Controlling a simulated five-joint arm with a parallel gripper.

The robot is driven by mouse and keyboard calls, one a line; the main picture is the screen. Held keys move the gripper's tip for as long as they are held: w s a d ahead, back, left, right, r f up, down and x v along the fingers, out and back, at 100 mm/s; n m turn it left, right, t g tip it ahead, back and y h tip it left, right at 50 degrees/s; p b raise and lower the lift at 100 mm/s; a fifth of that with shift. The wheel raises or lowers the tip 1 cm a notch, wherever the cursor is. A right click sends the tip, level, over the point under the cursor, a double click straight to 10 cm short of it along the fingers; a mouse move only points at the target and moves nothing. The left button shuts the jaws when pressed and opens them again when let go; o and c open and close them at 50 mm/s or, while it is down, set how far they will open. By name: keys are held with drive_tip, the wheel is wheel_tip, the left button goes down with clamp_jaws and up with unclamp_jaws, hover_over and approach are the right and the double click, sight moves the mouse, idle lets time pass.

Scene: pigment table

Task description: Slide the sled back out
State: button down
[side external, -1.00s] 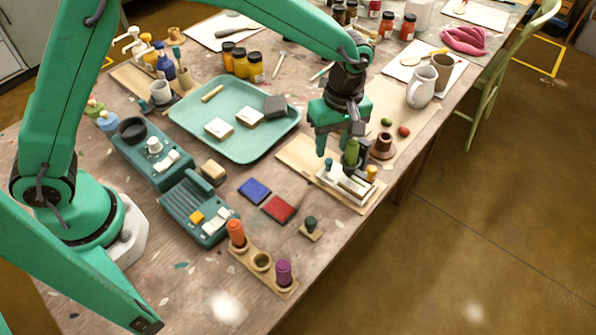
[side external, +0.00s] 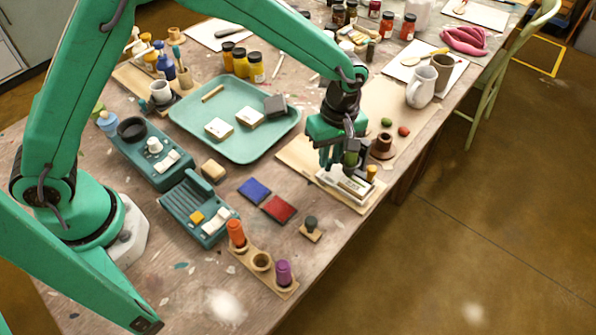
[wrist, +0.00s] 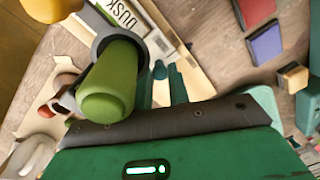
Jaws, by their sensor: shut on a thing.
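A white sled (side external: 330,180) lies in a pale frame on a wooden board, under a dark press head. A card marked "DUSK" (wrist: 125,18) lies at it; the card also shows in the side view (side external: 356,185). My gripper (wrist: 163,88) is low over the sled's left end, its fingers shut on the small dark teal post (wrist: 160,70) there. In the side view my gripper (side external: 327,163) hides that post. A green cylinder (wrist: 108,85) stands in a grey ring right beside the fingers; it is partly hidden in the side view (side external: 350,158).
An orange-yellow knob (side external: 371,172) stands close to the frame's right end. A brown pot (side external: 383,146) is just behind. Blue (side external: 254,190) and red (side external: 279,209) pads and a small stamp (side external: 311,226) lie toward the front left. The bench edge is close on the right.

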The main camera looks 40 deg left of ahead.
drive_tip(key=a, duration=1)
drive_tip(key=shift+a, duration=0.4)
drive_tip(key=c, duration=1.3)
unclamp_jaws()
drive_tip(key=shift+c, duration=0.2)
drive_tip(key=shift+r, duration=0.1)
drive_tip(key=shift+d+r, duration=0.1)
drive_tip(key=shift+r, duration=0.3)
wheel_tip(320, 180, up, 7)
drive_tip(key=shift+w, duration=0.25)
